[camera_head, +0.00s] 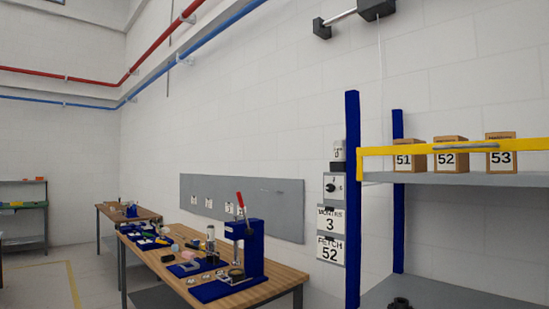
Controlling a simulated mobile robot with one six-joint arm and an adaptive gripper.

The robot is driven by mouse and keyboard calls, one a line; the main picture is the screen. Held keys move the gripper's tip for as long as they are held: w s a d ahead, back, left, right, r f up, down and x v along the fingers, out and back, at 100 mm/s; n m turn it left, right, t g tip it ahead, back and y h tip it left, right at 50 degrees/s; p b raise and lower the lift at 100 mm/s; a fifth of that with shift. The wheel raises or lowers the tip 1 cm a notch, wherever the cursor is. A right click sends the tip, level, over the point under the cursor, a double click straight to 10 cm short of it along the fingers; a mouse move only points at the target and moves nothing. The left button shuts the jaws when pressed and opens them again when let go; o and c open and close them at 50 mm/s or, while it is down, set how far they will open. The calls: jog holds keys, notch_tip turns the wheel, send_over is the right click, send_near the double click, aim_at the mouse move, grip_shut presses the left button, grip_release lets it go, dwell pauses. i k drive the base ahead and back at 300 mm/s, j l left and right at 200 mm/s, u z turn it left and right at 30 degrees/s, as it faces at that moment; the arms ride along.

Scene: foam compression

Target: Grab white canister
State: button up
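A small pale upright cylinder (210,239) stands on the wooden workbench, left of the blue press. It may be the white canister, but it is too small to be sure. The blue press (245,247) has a red lever and stands on a blue base near the bench's right end. My gripper is not clearly seen. A dark rounded part (400,304) shows at the bottom edge, and I cannot tell what it is.
The wooden workbench (283,282) also holds several small parts and blue trays. A shelf rack (352,200) with blue posts and a yellow bar stands at right, carrying boxes marked 51 (409,156), 52 (451,154) and 53 (501,152). Floor shows at lower left.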

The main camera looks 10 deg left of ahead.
aim_at(339, 145)
jog(key=i+j, duration=0.25)
jog(key=i, duration=0.15)
jog(key=i+j+z, duration=0.1)
jog(key=i, duration=0.35)
jog(key=i+j, duration=0.4)
